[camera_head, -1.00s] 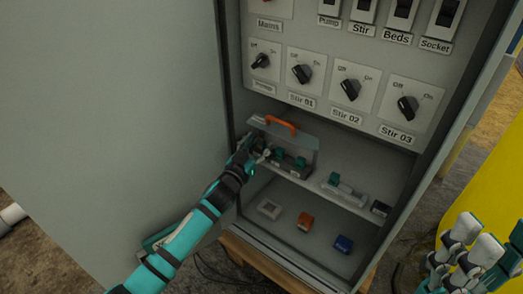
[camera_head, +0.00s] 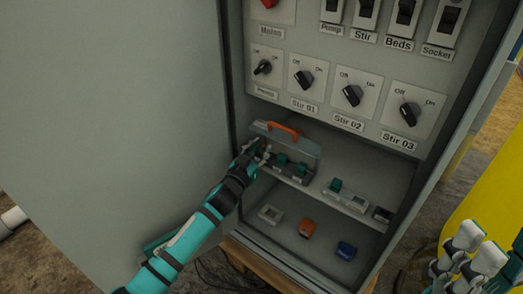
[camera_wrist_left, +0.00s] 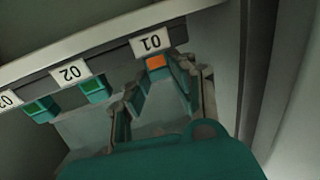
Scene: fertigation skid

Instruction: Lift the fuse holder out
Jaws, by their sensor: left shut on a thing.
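A row of dark green fuse holders (camera_head: 281,160) sits on the cabinet shelf, under a raised clear cover with an orange handle (camera_head: 283,129). My left gripper (camera_head: 260,152) is at the left end of this row. In the left wrist view its two fingers (camera_wrist_left: 163,98) are shut on the green fuse holder with an orange window (camera_wrist_left: 155,63), below the label 01 (camera_wrist_left: 151,43). The neighbouring fuse holder under label 02 (camera_wrist_left: 95,88) has a green window. In the head view my gripper hides most of the held holder. My right gripper (camera_head: 480,250) is at the lower right, fingers apart and empty.
Switches and knobs (camera_head: 351,95) fill the panel above the shelf. A grey block with a green part (camera_head: 345,197) is farther right on the shelf. Grey, orange (camera_head: 306,228) and blue (camera_head: 345,250) blocks lie on the cabinet floor. The cabinet side wall is close beside my left gripper.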

